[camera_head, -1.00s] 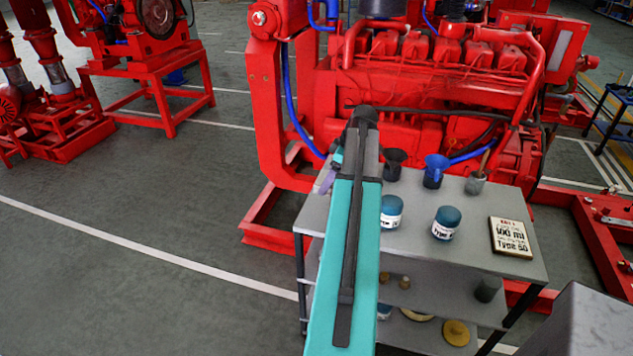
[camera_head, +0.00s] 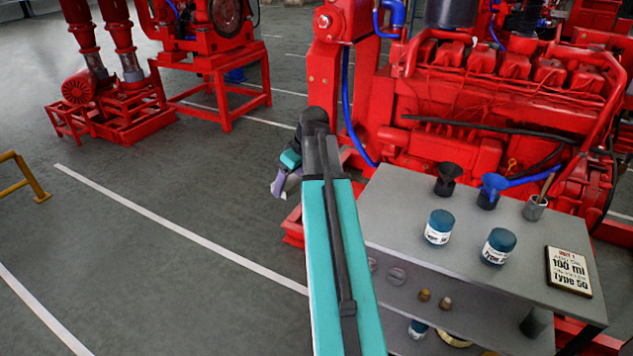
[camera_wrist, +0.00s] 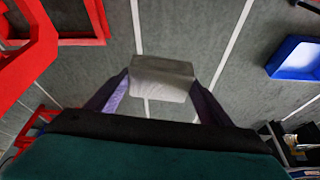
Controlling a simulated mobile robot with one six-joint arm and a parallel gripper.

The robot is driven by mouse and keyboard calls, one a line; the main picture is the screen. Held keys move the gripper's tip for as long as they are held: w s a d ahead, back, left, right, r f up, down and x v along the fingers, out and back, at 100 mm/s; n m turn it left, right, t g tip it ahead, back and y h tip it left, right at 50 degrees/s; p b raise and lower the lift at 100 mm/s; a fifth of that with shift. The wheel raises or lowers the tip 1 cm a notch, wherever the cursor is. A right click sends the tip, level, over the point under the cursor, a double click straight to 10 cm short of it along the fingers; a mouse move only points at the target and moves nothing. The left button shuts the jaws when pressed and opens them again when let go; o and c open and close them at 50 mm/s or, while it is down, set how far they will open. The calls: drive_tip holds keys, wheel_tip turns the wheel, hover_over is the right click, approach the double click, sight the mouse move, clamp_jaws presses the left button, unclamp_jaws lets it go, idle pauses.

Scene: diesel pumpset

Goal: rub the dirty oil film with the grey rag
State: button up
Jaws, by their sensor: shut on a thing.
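My gripper (camera_head: 284,184) is shut on the grey rag and holds it in the air over the floor, left of the grey trolley. In the wrist view my gripper (camera_wrist: 160,88) has its two purple fingers on either side of the grey rag (camera_wrist: 161,76), which looks like a pale folded block. In the head view only a small part of the rag (camera_head: 277,190) shows below the fingers. I cannot make out the dirty oil film in either view.
The trolley (camera_head: 400,225) carries two teal-lidded jars, funnels, a cup and a sign (camera_head: 568,271). The red engine (camera_head: 490,110) stands behind it. A blue tray (camera_wrist: 296,58) shows at right in the wrist view. Open floor lies left of my arm.

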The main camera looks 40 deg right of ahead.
drive_tip(key=w+a+r, duration=0.1)
drive_tip(key=w+a, duration=0.2)
drive_tip(key=a, duration=0.9)
drive_tip(key=w+a+r+m+b, duration=0.1)
drive_tip(key=w+a+r, duration=0.1)
drive_tip(key=a, duration=1)
drive_tip(key=w+a+r+m+b, duration=0.1)
drive_tip(key=w+a, duration=0.2)
drive_tip(key=a, duration=1)
drive_tip(key=shift+w+r+h, duration=0.35)
drive_tip(key=shift+h, duration=0.05)
